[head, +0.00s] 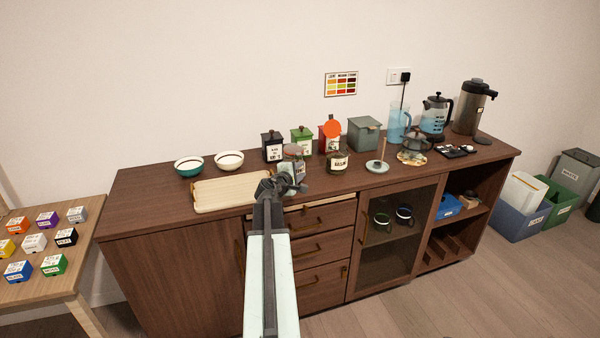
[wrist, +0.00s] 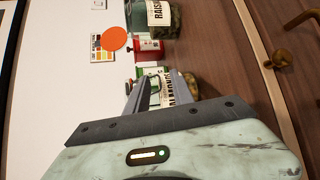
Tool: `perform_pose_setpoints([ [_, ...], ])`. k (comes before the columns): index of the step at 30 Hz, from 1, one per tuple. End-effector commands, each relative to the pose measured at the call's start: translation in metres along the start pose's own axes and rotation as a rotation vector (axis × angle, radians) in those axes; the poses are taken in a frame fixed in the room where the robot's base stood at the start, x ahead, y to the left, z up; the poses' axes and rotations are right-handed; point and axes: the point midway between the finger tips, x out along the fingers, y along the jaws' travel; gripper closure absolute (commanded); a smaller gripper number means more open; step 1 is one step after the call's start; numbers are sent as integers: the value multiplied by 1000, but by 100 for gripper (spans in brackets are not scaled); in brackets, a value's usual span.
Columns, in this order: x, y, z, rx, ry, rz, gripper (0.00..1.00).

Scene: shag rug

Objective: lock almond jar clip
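The almond jar is a glass clip jar with a label reading ALMONDS. In the head view the almond jar (head: 298,170) stands on the wooden cabinet top, partly covered by my gripper (head: 286,182). In the wrist view, which is turned on its side, the jar (wrist: 166,92) shows between and beyond the two fingers of my gripper (wrist: 162,76). The fingers are apart with a gap between them. I cannot tell whether they touch the jar. The clip is too small and covered to make out its position.
The raisin jar (head: 338,163) stands just right of the almond jar. Black (head: 272,148), green (head: 301,141) and red (head: 325,143) canisters stand behind. A pale tray (head: 232,194) lies to the left, with two bowls behind it. A stand with an upright rod (head: 377,166) is farther right.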

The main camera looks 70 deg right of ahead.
Motion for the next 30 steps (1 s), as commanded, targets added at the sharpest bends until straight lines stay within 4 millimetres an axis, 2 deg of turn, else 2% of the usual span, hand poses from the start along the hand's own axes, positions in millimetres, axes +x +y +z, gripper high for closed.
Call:
perform_pose_setpoints([
  [2, 0, 0, 0, 0, 0, 0, 74],
  [3, 0, 0, 0, 0, 0, 0, 85],
  [5, 0, 0, 0, 0, 0, 0, 100],
  [12, 1, -3, -1, 11, -2, 10, 100],
  [18, 6, -14, -6, 108, -4, 110, 100],
  [30, 7, -7, -7, 190, -1, 189, 100],
])
